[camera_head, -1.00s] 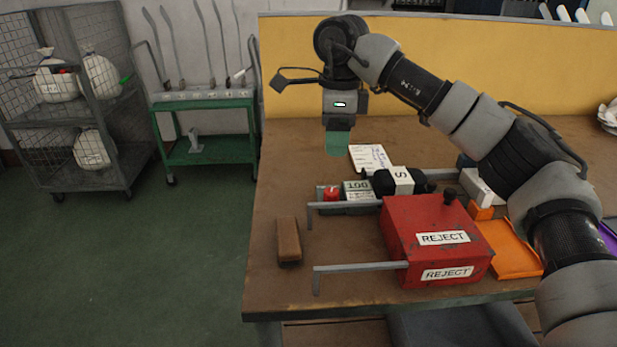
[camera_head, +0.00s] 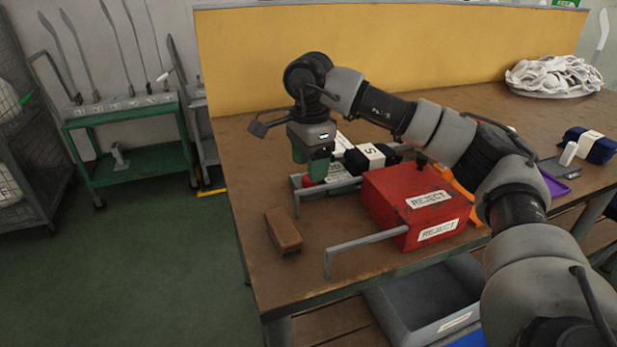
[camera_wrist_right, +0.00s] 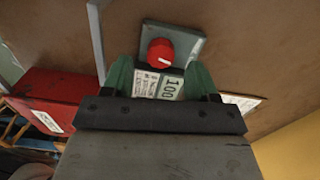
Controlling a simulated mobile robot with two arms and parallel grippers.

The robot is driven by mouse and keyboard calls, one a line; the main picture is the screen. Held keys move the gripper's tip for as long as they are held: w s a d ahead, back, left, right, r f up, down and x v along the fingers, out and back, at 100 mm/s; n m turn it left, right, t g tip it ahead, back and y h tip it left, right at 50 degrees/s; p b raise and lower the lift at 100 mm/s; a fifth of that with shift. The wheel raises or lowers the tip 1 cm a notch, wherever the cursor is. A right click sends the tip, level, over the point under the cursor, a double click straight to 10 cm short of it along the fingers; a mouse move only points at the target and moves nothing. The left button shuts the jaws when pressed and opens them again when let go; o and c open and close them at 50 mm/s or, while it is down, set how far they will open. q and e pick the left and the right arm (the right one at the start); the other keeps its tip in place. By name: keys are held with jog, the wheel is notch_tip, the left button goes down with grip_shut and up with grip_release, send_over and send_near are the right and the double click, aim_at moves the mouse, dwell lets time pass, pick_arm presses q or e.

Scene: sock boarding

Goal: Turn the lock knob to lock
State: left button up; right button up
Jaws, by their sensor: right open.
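The red round knob (camera_wrist_right: 158,53) with a white pointer mark sits on a grey plate (camera_wrist_right: 186,44) in the right wrist view. In the head view the knob (camera_head: 308,182) is mostly hidden behind my right gripper (camera_head: 312,158). A label reading "100" (camera_wrist_right: 169,88) lies beside the plate, between my fingers in the picture. My right gripper (camera_wrist_right: 161,78) has two green fingers spread apart, one at each side below the knob in the picture, with nothing held. It hangs over the knob's area and does not visibly grip the knob. My left gripper is out of view.
A red REJECT box (camera_head: 385,190) with a grey bar stands right of the knob. A brown block (camera_head: 284,231) lies at the table's front left. A black bundle (camera_head: 362,160) marked S lies behind the box. A yellow panel (camera_head: 245,65) borders the back.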

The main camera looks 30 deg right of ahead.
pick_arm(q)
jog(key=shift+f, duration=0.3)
pick_arm(e)
jog(key=shift+f, duration=1.45)
jog(key=shift+c, duration=0.4)
jog(key=c, duration=0.8)
jog(key=shift+r+m+p, duration=0.15)
jog(key=shift+m+p, duration=0.15)
jog(key=shift+m, duration=0.1)
jog(key=shift+c, duration=0.2)
jog(key=shift+m+p, duration=0.4)
jog(key=shift+m, duration=0.1)
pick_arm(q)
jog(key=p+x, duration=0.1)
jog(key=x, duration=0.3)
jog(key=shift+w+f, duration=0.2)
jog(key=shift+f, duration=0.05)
pick_arm(e)
jog(key=m, duration=0.2)
jog(key=shift+m, duration=0.4)
jog(key=o, duration=0.9)
